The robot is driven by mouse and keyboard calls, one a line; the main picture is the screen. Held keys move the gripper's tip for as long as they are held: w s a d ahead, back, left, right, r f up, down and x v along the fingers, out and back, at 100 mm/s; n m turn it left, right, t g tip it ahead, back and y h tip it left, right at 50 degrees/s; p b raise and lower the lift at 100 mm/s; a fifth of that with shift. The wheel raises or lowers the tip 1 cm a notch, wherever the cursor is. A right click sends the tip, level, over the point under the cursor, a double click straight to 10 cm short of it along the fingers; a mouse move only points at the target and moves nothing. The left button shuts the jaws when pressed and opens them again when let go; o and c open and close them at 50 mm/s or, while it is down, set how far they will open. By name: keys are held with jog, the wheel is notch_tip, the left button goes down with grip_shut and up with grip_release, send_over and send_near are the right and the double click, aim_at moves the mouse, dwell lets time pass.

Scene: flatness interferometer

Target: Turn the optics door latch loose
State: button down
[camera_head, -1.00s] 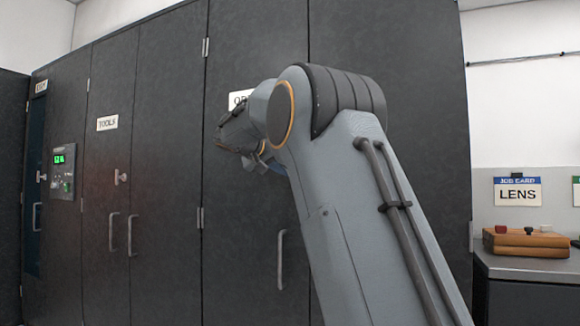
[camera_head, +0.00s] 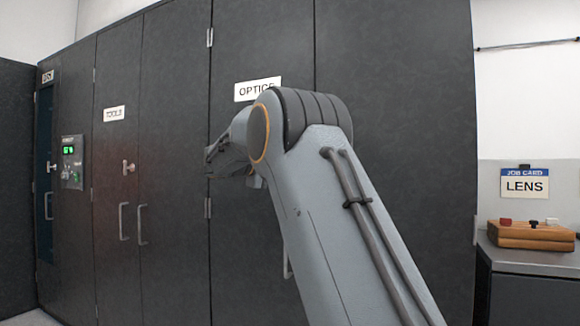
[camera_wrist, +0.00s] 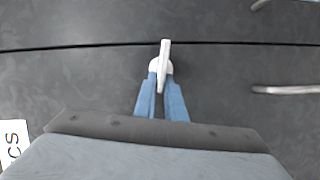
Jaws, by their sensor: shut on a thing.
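The optics door (camera_head: 262,60) is a dark grey cabinet door with an OPTICS label (camera_head: 257,89); it looks shut. In the wrist view, the white latch handle (camera_wrist: 163,60) stands on the dark door by the seam, its bar lying across the seam line and slightly tilted. My gripper (camera_wrist: 161,80) has its two blue fingers closed around the latch, one on each side of the handle. In the head view my arm covers the latch, and only part of my gripper (camera_head: 222,160) shows, at the door's left side.
A door pull (camera_wrist: 288,90) stands out from the door to the right in the wrist view. The tools doors (camera_head: 125,75), with a latch and pulls, are to the left. A bench (camera_head: 530,262) with a wooden box (camera_head: 528,236) and a LENS job card (camera_head: 525,186) is at the right.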

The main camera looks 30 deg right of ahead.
jog(key=shift+f+n+h, duration=0.15)
jog(key=shift+n+h, duration=0.15)
jog(key=shift+n, duration=0.2)
dwell(0.3)
jog(key=c, duration=1.8)
grip_release()
jog(key=shift+a, duration=0.1)
jog(key=v, duration=0.7)
jog(key=shift+a, duration=0.4)
jog(key=shift+f, duration=0.1)
